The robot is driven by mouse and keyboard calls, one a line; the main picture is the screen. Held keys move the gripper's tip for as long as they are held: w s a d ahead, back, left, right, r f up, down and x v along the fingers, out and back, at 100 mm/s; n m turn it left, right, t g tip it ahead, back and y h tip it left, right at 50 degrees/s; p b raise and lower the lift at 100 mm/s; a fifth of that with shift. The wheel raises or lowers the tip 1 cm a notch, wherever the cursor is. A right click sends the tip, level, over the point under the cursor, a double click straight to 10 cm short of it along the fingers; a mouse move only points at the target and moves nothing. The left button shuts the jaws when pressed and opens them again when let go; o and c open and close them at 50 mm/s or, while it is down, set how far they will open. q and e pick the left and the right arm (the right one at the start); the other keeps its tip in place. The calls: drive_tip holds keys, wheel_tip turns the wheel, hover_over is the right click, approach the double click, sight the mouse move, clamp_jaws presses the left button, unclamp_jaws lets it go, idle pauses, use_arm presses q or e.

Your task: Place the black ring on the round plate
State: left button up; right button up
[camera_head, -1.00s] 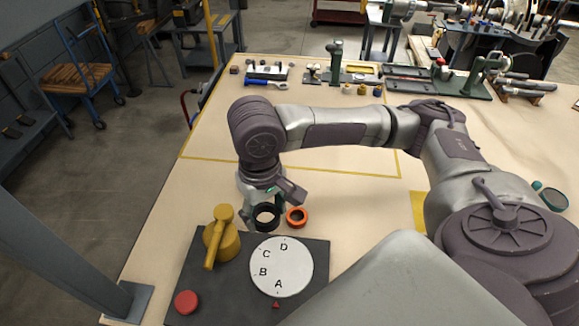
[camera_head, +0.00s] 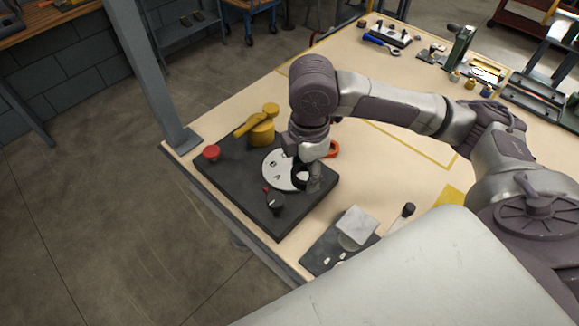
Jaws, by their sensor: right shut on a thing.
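The round plate (camera_head: 273,176) is a white disc with black letters, set on a dark base board (camera_head: 240,185). The right arm comes in from the right and bends down at the plate. My right gripper (camera_head: 307,181) is shut on the black ring (camera_head: 301,169), at the right side of the plate. The ring overlaps the plate's right part in this view. I cannot tell whether it touches the plate. The arm's wrist hides part of the plate. My left gripper is not in view.
An orange ring (camera_head: 333,149) lies just behind the wrist. The board carries a yellow handle (camera_head: 262,130), a red button (camera_head: 211,152) and a black knob (camera_head: 276,202). A dark plate with a grey block (camera_head: 356,224) is near the front edge. Tools stand at the back.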

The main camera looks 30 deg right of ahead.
drive_tip(key=n, duration=0.3)
drive_tip(key=n+p, duration=0.1)
drive_tip(key=n, duration=0.1)
hover_over(290, 167)
wheel_tip(290, 167, down, 7)
drive_tip(key=shift+w+a+f, duration=0.1)
drive_tip(key=shift+f, duration=0.1)
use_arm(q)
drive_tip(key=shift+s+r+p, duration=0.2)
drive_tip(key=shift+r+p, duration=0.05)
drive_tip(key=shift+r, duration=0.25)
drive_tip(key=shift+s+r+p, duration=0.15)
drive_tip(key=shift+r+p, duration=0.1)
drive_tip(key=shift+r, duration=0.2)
use_arm(e)
drive_tip(key=shift+f, duration=2)
drive_tip(key=shift+f, duration=0.1)
drive_tip(key=o, duration=1.3)
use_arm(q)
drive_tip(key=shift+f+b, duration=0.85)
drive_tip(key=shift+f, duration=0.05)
use_arm(e)
wheel_tip(290, 167, up, 12)
drive_tip(key=shift+r, duration=0.1)
